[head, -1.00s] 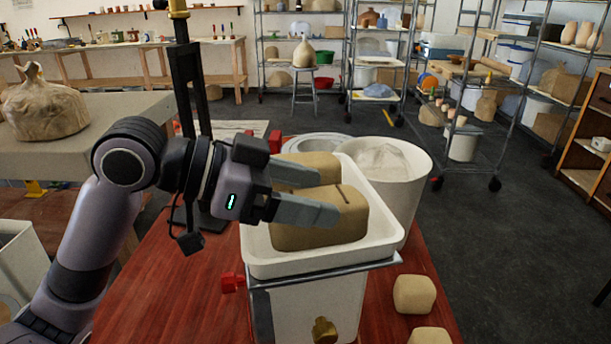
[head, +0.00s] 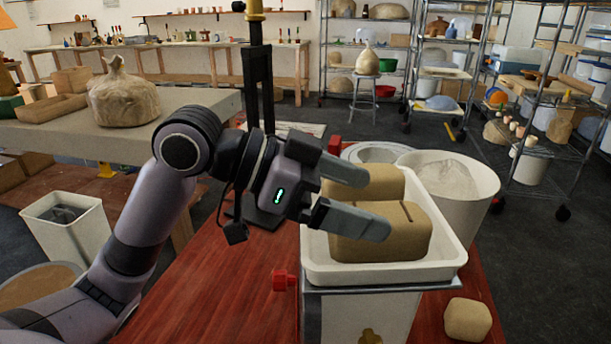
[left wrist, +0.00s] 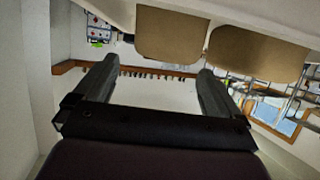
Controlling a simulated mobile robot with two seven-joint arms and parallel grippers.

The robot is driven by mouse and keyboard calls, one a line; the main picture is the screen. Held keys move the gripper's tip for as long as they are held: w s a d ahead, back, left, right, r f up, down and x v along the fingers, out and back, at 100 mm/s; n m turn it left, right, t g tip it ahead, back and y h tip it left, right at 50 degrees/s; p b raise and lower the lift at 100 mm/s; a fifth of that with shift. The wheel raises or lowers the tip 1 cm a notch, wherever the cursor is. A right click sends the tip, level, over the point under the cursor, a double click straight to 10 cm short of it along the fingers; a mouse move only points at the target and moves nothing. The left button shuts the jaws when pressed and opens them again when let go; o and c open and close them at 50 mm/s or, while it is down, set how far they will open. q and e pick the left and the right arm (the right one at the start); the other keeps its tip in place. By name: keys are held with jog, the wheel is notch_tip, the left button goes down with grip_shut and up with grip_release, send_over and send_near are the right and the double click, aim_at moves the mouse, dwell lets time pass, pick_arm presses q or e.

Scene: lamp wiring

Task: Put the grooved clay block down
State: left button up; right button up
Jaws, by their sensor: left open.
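The grooved clay block (head: 408,241) is tan with a dark slit in its top. It sits at the front of a white tray (head: 458,255), close to a second tan block (head: 385,181) behind it. My left gripper (head: 378,204) is open and empty, reaching in from the left. Its near finger covers part of the grooved block's top and its far finger covers part of the rear block; contact cannot be told. In the left wrist view, two tan blocks (left wrist: 257,53) show beyond the open fingers of my left gripper (left wrist: 158,80). My right gripper is out of view.
A white bucket (head: 480,190) stands behind right. A small clay lump (head: 467,320) lies at front right. A black post (head: 260,100) rises behind my arm.

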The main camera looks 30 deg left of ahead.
pick_arm(q)
jog(key=b+v, duration=0.1)
jog(key=v, duration=0.9)
dwell(0.3)
